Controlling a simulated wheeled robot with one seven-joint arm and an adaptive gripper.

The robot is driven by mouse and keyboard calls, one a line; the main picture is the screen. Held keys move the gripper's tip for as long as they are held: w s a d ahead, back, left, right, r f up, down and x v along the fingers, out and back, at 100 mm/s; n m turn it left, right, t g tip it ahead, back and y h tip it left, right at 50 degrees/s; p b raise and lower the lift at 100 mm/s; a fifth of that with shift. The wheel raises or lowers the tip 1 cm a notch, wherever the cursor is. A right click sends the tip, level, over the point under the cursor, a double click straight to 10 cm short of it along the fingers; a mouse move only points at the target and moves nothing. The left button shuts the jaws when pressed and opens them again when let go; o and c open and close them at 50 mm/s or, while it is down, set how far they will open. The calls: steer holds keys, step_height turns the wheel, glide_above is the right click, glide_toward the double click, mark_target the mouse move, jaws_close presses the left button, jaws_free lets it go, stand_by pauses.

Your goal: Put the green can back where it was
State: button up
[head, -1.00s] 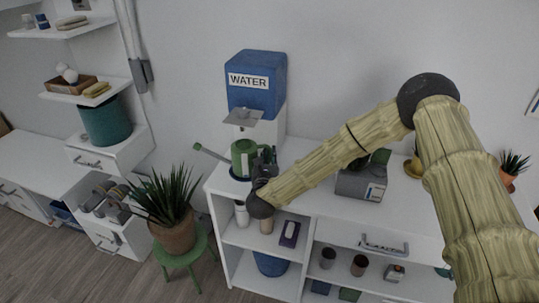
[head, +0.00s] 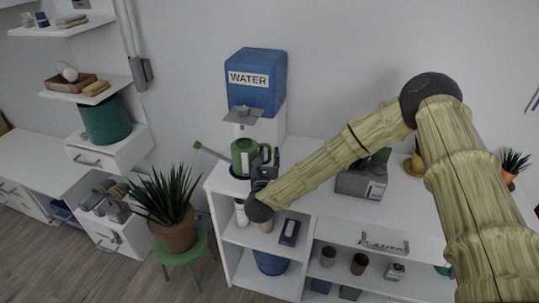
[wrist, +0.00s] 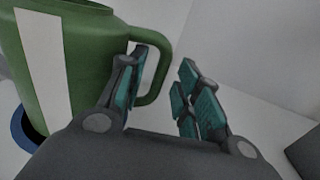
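The green watering can (head: 243,157) stands upright on the white desk top below the water dispenser, its spout pointing left. It rests on a round blue base (wrist: 22,132), seen in the wrist view. Its body, with a white stripe, fills the left of the wrist view (wrist: 92,55). My gripper (head: 266,162) is at the can's handle side. In the wrist view my gripper (wrist: 162,90) is open. The loop handle's outer part shows between the two fingers, with a gap on the right finger's side. Whether the left finger touches the handle cannot be told.
A blue water tank (head: 256,82) on a white dispenser stands behind the can. A grey device (head: 362,180) sits to the right on the desk. A potted plant (head: 172,215) on a green stool stands at left. The shelves below hold cups and small items.

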steer(key=s, duration=0.3)
steer(key=s+b, duration=0.1)
steer(key=s, duration=0.2)
steer(key=s+a, duration=0.1)
steer(key=s, duration=0.3)
steer(key=shift+a, duration=0.1)
steer(key=shift+f, duration=0.1)
stand_by(1.0)
